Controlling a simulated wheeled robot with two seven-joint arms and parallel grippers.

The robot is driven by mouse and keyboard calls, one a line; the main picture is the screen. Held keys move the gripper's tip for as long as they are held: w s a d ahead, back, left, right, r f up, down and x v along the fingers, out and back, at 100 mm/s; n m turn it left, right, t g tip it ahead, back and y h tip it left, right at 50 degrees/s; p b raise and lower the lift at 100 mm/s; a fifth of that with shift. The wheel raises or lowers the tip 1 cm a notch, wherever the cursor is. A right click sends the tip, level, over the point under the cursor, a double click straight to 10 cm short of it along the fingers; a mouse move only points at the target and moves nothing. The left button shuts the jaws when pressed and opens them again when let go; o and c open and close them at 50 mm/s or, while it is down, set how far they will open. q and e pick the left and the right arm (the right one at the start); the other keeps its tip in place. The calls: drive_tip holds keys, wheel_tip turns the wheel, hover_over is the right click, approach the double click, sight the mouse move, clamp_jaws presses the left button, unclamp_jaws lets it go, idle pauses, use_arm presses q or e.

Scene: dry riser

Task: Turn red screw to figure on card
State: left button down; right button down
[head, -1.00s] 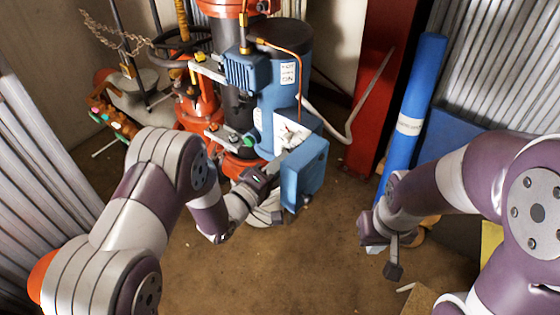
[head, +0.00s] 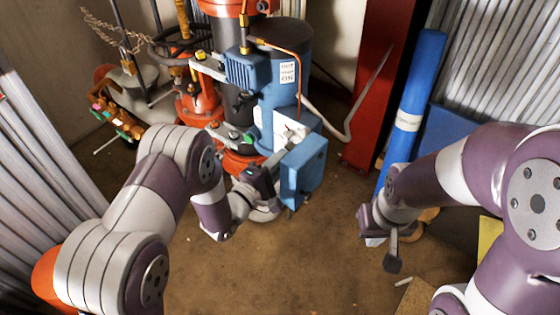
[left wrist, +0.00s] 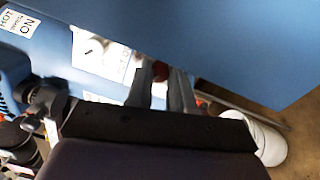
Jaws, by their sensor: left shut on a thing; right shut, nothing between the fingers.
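My left gripper (left wrist: 161,92) is at the blue cabinet on the riser, fingers towards its white card panel. In the left wrist view its two grey fingers are shut on a small dark red thing (left wrist: 162,73), apparently the red screw, mostly hidden by the fingers. The white card (left wrist: 88,66) beside the fingers bears a small dark mark and print too blurred to read. In the head view the card (head: 290,131) shows small above the open blue door (head: 303,172). My right gripper (head: 392,258) is shut and empty, low at the right, away from the riser.
The blue door stands close beside my left fingers. Red valves (head: 196,113) and pipes are left of the blue unit. A red post (head: 368,90) and a blue roll (head: 409,115) stand at the right. The middle floor (head: 270,265) is clear.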

use_arm(q)
drive_tip(key=c, duration=1)
unclamp_jaws()
drive_tip(key=v, duration=1.2)
drive_tip(key=shift+s+a+f, duration=0.1)
drive_tip(key=shift+s+a, duration=0.15)
drive_tip(key=shift+s, duration=0.1)
